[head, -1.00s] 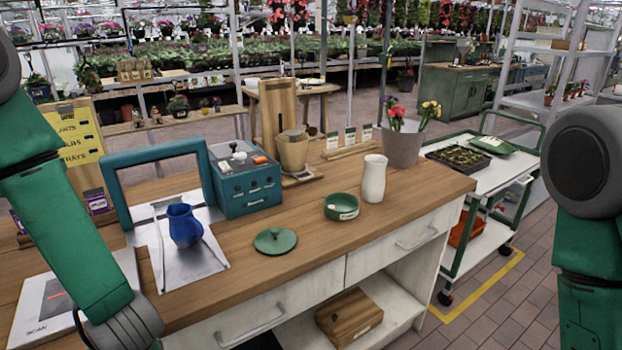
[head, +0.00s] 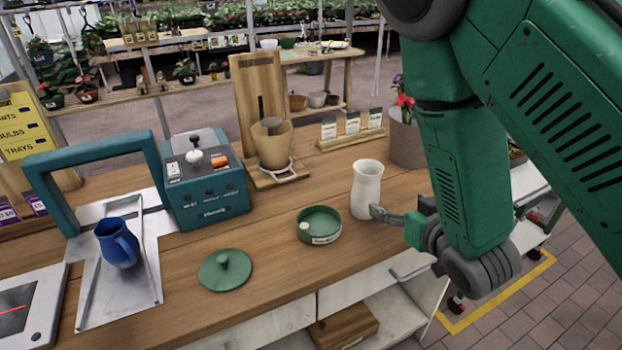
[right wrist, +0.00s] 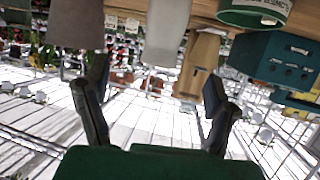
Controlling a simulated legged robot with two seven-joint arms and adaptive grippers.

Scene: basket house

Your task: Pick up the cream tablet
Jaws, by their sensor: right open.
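A small cream tablet (head: 304,226) lies inside the round green dish (head: 320,238), at its left side. The dish stands open on the wooden counter and also shows at the top of the right wrist view (right wrist: 253,16), which is upside down. A green lid (head: 225,270) with a knob lies to the left of the dish. My right gripper (head: 390,216) is beside the cream vase, to the right of the dish and apart from it. Its two fingers are spread and empty in the right wrist view (right wrist: 157,105). My left gripper is out of view.
The cream vase (head: 366,188) stands close to my right fingertips. Behind are a grey flower pot (head: 405,142), a wooden dripper stand (head: 257,85) and a teal box (head: 208,190). A blue jug (head: 117,243) stands on a metal plate at left. The counter before the dish is clear.

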